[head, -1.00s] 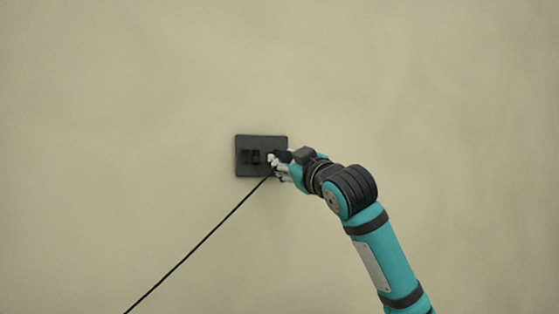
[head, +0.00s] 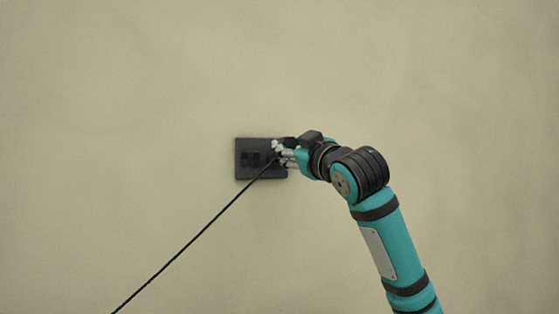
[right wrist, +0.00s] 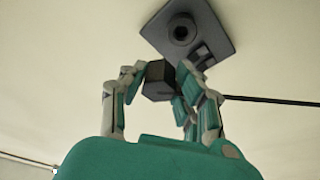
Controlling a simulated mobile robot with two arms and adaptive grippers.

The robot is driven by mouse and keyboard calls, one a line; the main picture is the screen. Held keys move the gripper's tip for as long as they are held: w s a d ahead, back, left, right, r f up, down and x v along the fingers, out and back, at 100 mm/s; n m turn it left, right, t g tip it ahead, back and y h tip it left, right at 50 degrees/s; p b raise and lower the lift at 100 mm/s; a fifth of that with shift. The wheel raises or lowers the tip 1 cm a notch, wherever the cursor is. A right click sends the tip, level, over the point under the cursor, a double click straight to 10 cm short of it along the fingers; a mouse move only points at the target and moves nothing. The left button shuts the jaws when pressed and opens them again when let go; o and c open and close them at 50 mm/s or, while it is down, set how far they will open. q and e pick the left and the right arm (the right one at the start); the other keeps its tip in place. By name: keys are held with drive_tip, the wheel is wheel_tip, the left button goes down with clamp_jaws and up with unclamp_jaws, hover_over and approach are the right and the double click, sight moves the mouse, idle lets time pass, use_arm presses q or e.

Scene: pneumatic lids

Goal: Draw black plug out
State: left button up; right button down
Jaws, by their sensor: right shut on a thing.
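The black plug (right wrist: 158,80) is a dark block between the fingers of my right gripper (right wrist: 160,84) in the right wrist view. My right gripper (head: 278,153), at the right edge of the dark wall plate (head: 243,174) in the head view, is shut on it. The plate also shows in the right wrist view (right wrist: 218,38), with its round socket (right wrist: 182,31) uncovered. The plug appears apart from that socket. In the head view the fingers mostly hide the plug. My left gripper is not in view.
A black cable (head: 195,237) runs from the gripper down to the lower left in the head view; it also shows in the right wrist view (right wrist: 270,101). The beige wall (head: 120,90) around the plate is bare.

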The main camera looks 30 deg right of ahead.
drive_tip(key=shift+s+a+r, duration=0.15)
drive_tip(key=shift+s+r, duration=0.3)
drive_tip(key=shift+r, duration=0.25)
drive_tip(key=shift+s+a+r, duration=0.1)
drive_tip(key=shift+s+r, duration=0.3)
drive_tip(key=shift+r, duration=0.3)
drive_tip(key=shift+s+a+r, duration=0.15)
drive_tip(key=shift+s+r, duration=0.3)
drive_tip(key=shift+r, duration=0.25)
